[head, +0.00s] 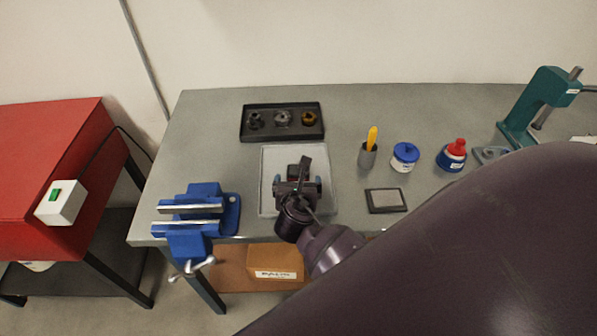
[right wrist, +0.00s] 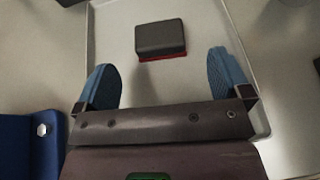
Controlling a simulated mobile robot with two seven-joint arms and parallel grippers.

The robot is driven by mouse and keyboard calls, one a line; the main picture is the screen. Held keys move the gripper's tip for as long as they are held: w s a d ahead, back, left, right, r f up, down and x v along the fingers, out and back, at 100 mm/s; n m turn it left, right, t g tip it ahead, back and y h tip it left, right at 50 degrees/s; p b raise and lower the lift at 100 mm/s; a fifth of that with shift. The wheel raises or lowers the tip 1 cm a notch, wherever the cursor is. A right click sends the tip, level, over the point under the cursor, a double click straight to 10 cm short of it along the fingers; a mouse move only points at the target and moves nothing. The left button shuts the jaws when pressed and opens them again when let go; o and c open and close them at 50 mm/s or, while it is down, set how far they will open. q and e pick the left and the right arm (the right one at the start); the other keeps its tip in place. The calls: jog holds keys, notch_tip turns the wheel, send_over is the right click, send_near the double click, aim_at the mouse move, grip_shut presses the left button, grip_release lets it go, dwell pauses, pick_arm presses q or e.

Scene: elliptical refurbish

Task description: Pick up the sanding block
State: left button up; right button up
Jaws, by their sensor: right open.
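The sanding block, a dark grey block with a red underside, lies on the light grey tray (right wrist: 105,25) in the right wrist view (right wrist: 160,38). In the head view the block (head: 291,171) is partly hidden behind my right gripper (head: 297,183), which is over the tray (head: 266,185). My right gripper is open, with its two blue fingertips apart and nothing between them in the right wrist view (right wrist: 165,80). The block appears just beyond the fingertips, roughly centred between them. My left gripper is not in view.
A blue vise (head: 205,190) stands left of the tray. A black tray with several small parts (head: 247,136) lies behind it.

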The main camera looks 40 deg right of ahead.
aim_at(298, 175)
jog(key=x, duration=0.4)
jog(key=shift+w+f, duration=0.1)
jog(key=c, duration=1)
